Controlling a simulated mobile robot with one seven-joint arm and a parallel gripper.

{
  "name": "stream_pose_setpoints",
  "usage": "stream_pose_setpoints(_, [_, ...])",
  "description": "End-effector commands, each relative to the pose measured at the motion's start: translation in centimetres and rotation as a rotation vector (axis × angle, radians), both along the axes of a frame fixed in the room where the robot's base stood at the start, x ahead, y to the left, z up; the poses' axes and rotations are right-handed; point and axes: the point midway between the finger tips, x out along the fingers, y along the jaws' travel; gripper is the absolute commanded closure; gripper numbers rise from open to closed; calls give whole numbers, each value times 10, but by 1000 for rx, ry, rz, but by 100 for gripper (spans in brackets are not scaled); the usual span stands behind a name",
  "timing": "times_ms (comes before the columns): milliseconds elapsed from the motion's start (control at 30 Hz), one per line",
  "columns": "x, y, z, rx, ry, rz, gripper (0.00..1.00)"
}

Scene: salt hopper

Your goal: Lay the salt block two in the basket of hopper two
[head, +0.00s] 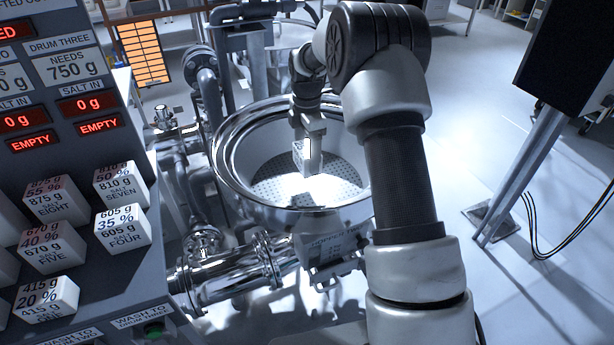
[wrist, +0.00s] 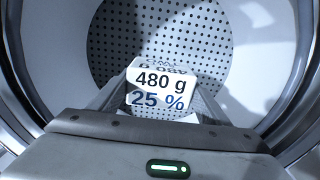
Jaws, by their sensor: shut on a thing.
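My gripper (head: 308,160) reaches down inside the steel hopper (head: 226,160) in the head view. In the wrist view it (wrist: 160,105) is shut on a white salt block (wrist: 160,88) marked 480 g and 25 %. I cannot tell whether the block touches the floor. The hopper's front plate (head: 335,246) is too blurred to read its number.
A sloped panel at left holds several labelled salt blocks, among them salt four (head: 123,229) and salt seven (head: 121,184). Red displays (head: 99,124) above read 0 g and EMPTY. Pipes (head: 230,268) run beside the hopper. A dark screen on a slanted post (head: 520,180) stands at right.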

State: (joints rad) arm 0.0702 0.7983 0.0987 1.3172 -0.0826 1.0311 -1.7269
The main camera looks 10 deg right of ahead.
Motion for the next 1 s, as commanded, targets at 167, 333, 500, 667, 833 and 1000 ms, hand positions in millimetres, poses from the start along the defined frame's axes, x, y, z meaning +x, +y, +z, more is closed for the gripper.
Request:
stream_pose_setpoints(167, [1, 1, -19, 1, -3, 0, 68])
stream_pose_setpoints(333, [0, 0, -43, -1, 0, 0, 68])
stream_pose_setpoints(500, [0, 0, -64, -1, -2, 0, 68])
stream_pose_setpoints(667, [1, 0, -63, 0, -3, 0, 68])
stream_pose_setpoints(833, [1, 0, -66, 0, -3, -1, 68])
stream_pose_setpoints(1000, [0, 0, -67, -1, -1, -1, 11])
